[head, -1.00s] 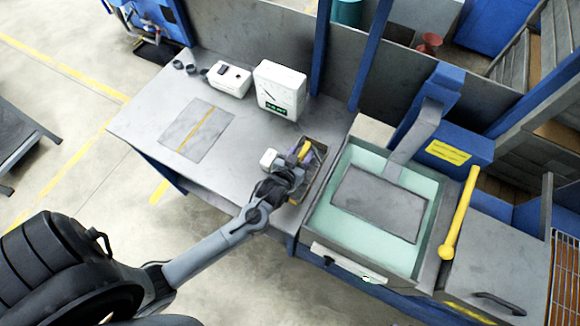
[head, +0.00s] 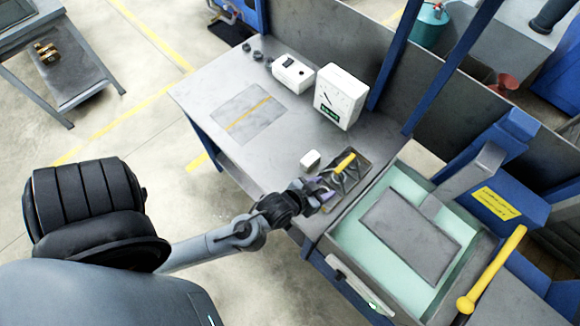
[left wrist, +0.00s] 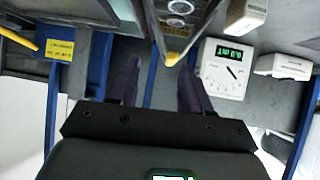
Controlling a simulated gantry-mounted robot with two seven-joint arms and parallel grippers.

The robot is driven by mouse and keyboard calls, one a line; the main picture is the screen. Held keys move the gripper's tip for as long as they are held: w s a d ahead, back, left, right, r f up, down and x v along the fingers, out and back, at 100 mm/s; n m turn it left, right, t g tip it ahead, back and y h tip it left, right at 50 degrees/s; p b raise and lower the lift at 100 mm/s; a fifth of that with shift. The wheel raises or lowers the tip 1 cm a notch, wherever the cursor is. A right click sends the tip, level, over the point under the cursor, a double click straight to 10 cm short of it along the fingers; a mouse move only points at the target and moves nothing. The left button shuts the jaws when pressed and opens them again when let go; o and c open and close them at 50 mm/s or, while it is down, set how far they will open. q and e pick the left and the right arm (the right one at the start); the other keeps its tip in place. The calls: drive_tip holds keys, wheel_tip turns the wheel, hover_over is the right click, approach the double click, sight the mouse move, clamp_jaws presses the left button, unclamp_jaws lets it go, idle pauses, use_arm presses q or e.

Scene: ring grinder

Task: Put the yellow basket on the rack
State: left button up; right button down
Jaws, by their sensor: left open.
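A small grey basket or tray with a yellow handle (head: 345,162) lies on the workbench beside the green-lined machine basin. Its near side is partly hidden by my left gripper. In the left wrist view, the basket's yellow edge (left wrist: 173,58) and several round openings or rings show at the top, beyond the fingertips. My left gripper (head: 326,194) is at the near-left edge of the basket. Its two dark purple fingers stand apart in the left wrist view (left wrist: 158,70), with nothing clearly held between them. I cannot pick out the rack with certainty. My right gripper is not in view.
A white block (head: 310,160) sits close left of the basket. A white clock-like unit (head: 341,96) and a white box (head: 292,75) stand behind. The basin (head: 345,237) is to the right. A cart (head: 80,78) stands far left.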

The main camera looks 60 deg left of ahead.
use_arm(q)
drive_tip(key=s+d+m+g+h, duration=0.1)
drive_tip(key=s+m+g, duration=0.1)
drive_tip(key=s+g, duration=0.2)
drive_tip(key=s, duration=0.2)
drive_tip(key=shift+s+d+r+h, duration=0.15)
drive_tip(key=shift+s+d+h, duration=0.1)
drive_tip(key=shift+s+h, duration=0.05)
drive_tip(key=s+g, duration=0.2)
drive_tip(key=s, duration=0.1)
drive_tip(key=s+r+m+g, duration=0.1)
drive_tip(key=s, duration=0.1)
drive_tip(key=shift+a, duration=0.35)
drive_tip(key=shift+c, duration=0.2)
drive_tip(key=shift+s, duration=0.35)
drive_tip(key=shift+a, duration=0.1)
